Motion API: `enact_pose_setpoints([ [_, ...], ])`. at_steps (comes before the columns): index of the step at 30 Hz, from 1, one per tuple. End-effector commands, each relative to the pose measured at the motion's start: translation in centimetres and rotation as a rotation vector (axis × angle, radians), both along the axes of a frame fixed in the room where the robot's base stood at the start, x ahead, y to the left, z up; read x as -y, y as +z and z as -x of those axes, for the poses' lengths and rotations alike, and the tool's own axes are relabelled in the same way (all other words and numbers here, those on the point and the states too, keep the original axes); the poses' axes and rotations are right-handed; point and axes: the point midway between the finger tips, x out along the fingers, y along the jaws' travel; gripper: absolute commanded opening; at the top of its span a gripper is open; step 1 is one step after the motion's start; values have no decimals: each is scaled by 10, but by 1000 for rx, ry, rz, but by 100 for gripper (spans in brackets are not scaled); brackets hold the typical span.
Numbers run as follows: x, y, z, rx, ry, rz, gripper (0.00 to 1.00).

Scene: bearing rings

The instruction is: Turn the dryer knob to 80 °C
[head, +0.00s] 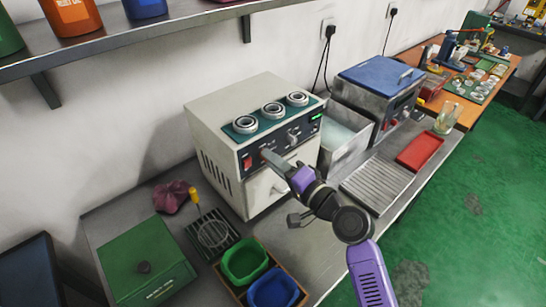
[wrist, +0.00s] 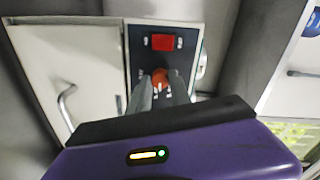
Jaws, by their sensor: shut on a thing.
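The dryer is a cream box (head: 225,115) on the steel bench, with a dark control panel on its front. In the wrist view, a red-orange knob (wrist: 160,76) sits on the panel below a red switch (wrist: 162,42), with pale marks around it. My gripper (wrist: 160,92) has its two grey fingers on either side of this knob, shut on it. In the head view my gripper (head: 268,155) reaches the panel just right of the red switch (head: 247,161) and hides the knob. The knob's exact pointing direction cannot be read.
Bearing rings (head: 272,109) sit on the dryer's top. A second grey knob (head: 293,138) and a green display (head: 315,117) are on the panel's right. The door handle (wrist: 66,104) is close by.

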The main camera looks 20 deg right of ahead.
Motion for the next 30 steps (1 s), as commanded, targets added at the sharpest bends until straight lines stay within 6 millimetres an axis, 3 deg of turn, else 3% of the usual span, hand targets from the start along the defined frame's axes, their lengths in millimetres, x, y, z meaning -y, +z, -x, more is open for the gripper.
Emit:
enact_pose_setpoints([
  [12,2,1,0,-72,-4,-224,0],
  [30,2,-1,0,-89,-4,-273,0],
])
